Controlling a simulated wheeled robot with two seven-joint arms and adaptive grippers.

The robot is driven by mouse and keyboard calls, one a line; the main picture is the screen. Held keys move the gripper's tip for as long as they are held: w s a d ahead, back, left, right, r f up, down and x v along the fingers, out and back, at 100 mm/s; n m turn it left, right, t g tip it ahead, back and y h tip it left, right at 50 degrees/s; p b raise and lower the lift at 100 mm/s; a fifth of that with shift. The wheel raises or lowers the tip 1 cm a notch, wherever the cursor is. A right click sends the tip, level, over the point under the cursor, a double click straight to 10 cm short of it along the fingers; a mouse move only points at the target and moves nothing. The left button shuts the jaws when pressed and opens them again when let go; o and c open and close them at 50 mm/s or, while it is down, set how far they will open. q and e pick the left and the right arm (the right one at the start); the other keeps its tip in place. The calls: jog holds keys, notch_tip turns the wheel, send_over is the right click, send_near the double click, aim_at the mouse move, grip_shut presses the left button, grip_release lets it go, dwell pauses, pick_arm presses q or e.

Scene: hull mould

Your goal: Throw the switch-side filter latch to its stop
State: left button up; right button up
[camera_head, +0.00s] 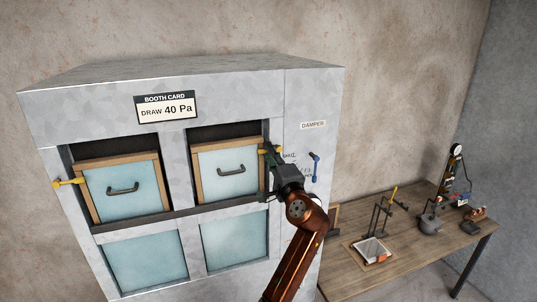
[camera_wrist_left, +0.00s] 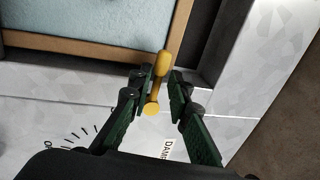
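Two yellow latches sit on the booth's filter openings. The left latch (camera_head: 68,182) lies roughly level at the left filter's outer edge. The right latch (camera_head: 264,149) is at the right filter's upper right edge, partly hidden by my left gripper (camera_head: 271,158). In the left wrist view this yellow latch (camera_wrist_left: 160,75) stands between the fingers of my left gripper (camera_wrist_left: 162,82), which are apart. It lies close to the left finger, with a gap to the right one; contact is unclear. No label shows which latch is switch-side. My right gripper is out of view.
Framed filters, left (camera_head: 124,188) and right (camera_head: 231,170), have dark handles. A blue damper lever (camera_head: 315,166) is on the booth panel just right of my gripper. A wooden table (camera_head: 345,280) with a tray, kettle-like pot and stands is at right.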

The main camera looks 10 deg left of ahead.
pick_arm(q)
jog(key=shift+o, duration=1.1)
jog(key=shift+a, duration=0.1)
jog(key=v, duration=1.2)
jog(key=shift+w+f, duration=0.1)
